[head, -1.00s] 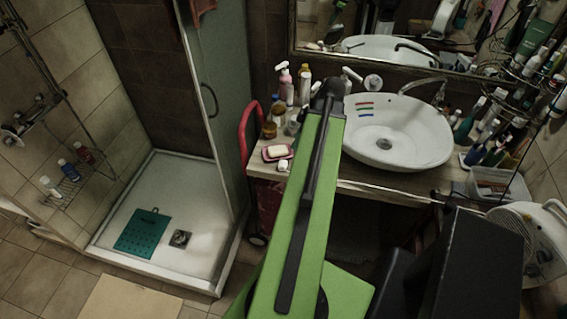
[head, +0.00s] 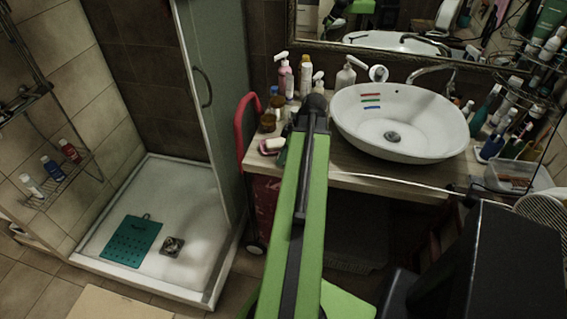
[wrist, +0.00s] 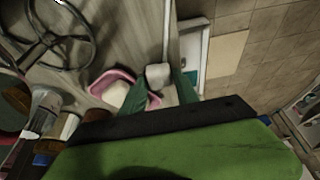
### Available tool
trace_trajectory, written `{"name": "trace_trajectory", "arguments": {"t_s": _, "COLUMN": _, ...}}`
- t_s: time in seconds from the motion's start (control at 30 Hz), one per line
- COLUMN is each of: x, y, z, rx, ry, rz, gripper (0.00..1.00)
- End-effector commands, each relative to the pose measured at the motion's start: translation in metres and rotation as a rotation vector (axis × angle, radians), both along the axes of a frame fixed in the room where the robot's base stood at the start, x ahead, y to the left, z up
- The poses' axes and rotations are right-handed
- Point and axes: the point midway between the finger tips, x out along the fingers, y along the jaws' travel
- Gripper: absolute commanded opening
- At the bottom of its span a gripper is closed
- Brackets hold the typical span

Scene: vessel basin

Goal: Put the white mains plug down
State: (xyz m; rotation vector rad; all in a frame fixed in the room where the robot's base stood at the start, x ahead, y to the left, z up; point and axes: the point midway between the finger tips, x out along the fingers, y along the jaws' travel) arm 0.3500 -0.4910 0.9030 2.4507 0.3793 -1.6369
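The white mains plug (wrist: 158,75) is a small pale block in the wrist view. It sits between the two green fingertips of my gripper (wrist: 160,78), which press against its sides. A thin pale cord (wrist: 168,40) seems to run up from it. A pink soap dish (wrist: 104,82) with white soap lies right beside it. I cannot tell whether the plug touches the countertop (wrist: 125,42). In the head view my arm hides the plug, and only a bit of green finger shows by the soap dish (head: 267,148) at the counter's left end.
A white basin (head: 400,120) stands on the counter, with a pale cable (head: 400,183) along the front edge. Bottles (head: 284,78) and brown jars (head: 268,122) stand behind the soap dish. A red-framed trolley (head: 241,130) is left of the counter. The shower tray (head: 190,205) lies further left.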

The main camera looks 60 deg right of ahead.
Motion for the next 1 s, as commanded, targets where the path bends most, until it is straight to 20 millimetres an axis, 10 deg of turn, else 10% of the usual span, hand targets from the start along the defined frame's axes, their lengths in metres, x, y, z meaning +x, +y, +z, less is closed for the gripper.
{"name": "trace_trajectory", "arguments": {"t_s": 0.27, "x": 0.003, "y": 0.001, "z": -0.008, "rx": 0.0, "ry": 0.0, "rz": 0.0, "gripper": 0.36}}
{"name": "trace_trajectory", "arguments": {"t_s": 0.53, "x": 0.003, "y": 0.001, "z": -0.008, "rx": 0.0, "ry": 0.0, "rz": 0.0, "gripper": 0.01}}
{"name": "trace_trajectory", "arguments": {"t_s": 1.0, "x": 0.004, "y": 0.001, "z": 0.004, "rx": 0.0, "ry": 0.0, "rz": 0.001, "gripper": 0.0}}
